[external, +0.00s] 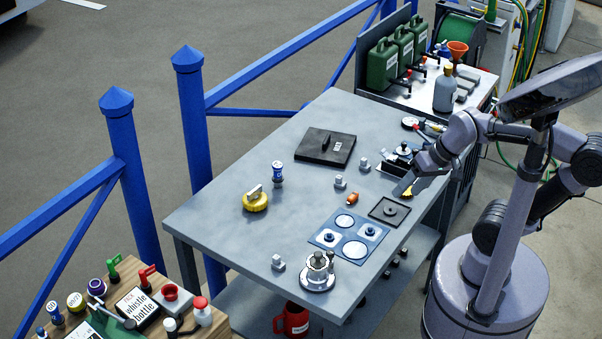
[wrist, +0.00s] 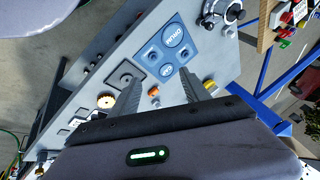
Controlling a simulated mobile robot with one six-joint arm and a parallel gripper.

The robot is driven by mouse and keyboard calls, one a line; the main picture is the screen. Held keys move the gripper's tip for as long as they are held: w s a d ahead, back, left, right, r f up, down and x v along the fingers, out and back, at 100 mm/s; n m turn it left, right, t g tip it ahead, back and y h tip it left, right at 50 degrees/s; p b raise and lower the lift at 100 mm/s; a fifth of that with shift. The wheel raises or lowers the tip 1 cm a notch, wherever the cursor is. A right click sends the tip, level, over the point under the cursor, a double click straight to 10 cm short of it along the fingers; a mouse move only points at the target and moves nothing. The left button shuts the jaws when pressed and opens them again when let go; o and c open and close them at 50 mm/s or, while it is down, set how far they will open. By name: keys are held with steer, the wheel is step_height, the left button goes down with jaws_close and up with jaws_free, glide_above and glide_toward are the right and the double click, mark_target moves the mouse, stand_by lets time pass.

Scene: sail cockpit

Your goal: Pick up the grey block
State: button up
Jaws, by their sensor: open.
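Several small grey blocks, each with a narrower top, stand on the grey workbench (external: 240,215) in the external view. One grey block (external: 340,182) is near the middle, another grey block (external: 364,164) is just behind it to the right, and a third grey block (external: 278,262) is near the front edge. I cannot tell which is meant.
An orange piece (external: 352,198), a dark square tray (external: 390,211) and a blue mat (external: 349,236) lie near my gripper. A yellow round cap (external: 255,200), a blue can (external: 278,173) and a black plate (external: 325,146) stand farther left. The bench's left front is clear.

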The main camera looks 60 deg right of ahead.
steer(key=w+d+r+m+g+p, duration=0.1)
steer(key=w+d+r+m+p, duration=0.15)
steer(key=w+r, duration=0.35)
steer(key=m+g+h+p, duration=0.2)
steer(key=m+g+p, duration=0.3)
steer(key=m+p, duration=0.5)
glide_above(341, 177)
steer(key=p, duration=0.1)
step_height(341, 177, down, 6)
steer(key=shift+n, duration=0.45)
step_height(341, 177, down, 11)
steer(key=b, duration=0.4)
steer(key=shift+s+a+f, duration=0.1)
step_height(341, 177, down, 6)
steer(key=b, duration=0.3)
steer(key=shift+c, duration=0.6)
jaws_close()
